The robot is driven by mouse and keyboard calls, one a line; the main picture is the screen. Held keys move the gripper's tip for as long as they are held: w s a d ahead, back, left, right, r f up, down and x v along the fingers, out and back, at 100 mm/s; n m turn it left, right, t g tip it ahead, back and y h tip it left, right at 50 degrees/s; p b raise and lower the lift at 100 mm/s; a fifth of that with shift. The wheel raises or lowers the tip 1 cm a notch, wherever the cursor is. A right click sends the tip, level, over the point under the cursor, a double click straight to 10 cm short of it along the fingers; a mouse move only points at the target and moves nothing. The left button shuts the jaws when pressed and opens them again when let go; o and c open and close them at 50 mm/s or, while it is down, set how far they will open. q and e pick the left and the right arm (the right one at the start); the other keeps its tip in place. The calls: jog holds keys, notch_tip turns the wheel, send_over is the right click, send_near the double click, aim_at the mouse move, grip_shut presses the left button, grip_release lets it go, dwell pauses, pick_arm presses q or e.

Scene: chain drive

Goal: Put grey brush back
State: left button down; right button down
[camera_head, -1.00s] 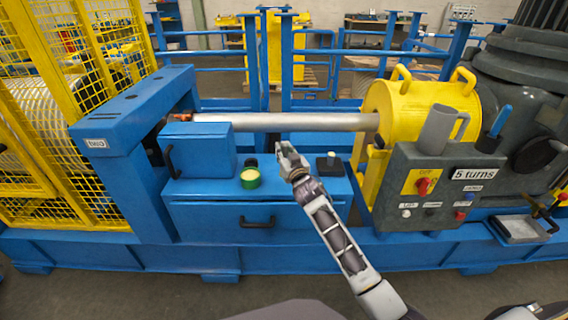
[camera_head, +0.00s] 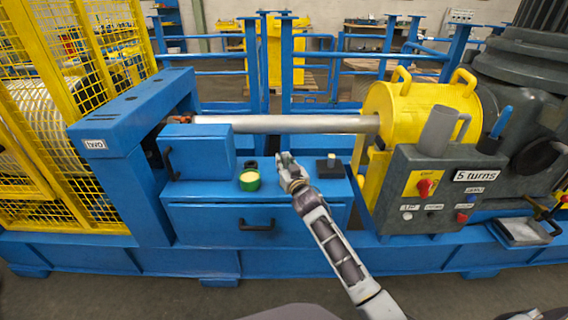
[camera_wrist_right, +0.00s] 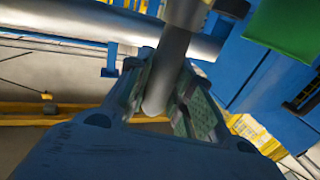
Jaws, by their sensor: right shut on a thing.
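My right gripper (camera_head: 285,160) is over the blue cabinet top, between the green-topped tin and a small black block. In the right wrist view its fingers (camera_wrist_right: 165,95) are shut on a grey cylindrical thing, which I take to be the grey brush (camera_wrist_right: 166,72). A wider grey part of it (camera_wrist_right: 187,12) shows at the top edge; bristles cannot be made out. In the head view the held brush cannot be told apart from the fingers. A grey upright cylinder (camera_head: 437,130) stands at the control box. My left gripper is not in view.
The green-topped tin (camera_head: 250,180) and the black block with a grey knob (camera_head: 330,166) stand on the blue cabinet (camera_head: 215,219). A metal shaft (camera_head: 290,123) runs behind to the yellow drum (camera_head: 415,105). The control box (camera_head: 445,200) stands right. A grey tray (camera_head: 522,231) lies far right.

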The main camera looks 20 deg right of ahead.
jog(key=shift+f, duration=0.15)
jog(key=c, duration=1.3)
grip_release()
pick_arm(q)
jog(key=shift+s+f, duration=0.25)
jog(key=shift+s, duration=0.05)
pick_arm(e)
jog(key=shift+o, duration=0.2)
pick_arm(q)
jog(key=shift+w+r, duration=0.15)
pick_arm(e)
jog(key=shift+r, duration=0.25)
jog(key=shift+s+f, duration=0.1)
jog(key=shift+s, duration=0.5)
jog(key=shift+s+p, duration=0.35)
jog(key=shift+s, duration=0.65)
jog(key=shift+s+d, duration=0.1)
jog(key=shift+s, duration=1.3)
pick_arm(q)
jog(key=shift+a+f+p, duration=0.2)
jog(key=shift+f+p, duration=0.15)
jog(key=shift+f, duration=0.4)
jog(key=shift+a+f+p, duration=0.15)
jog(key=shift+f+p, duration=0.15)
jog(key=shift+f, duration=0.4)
pick_arm(e)
send_near(285, 164)
jog(key=shift+s, duration=0.4)
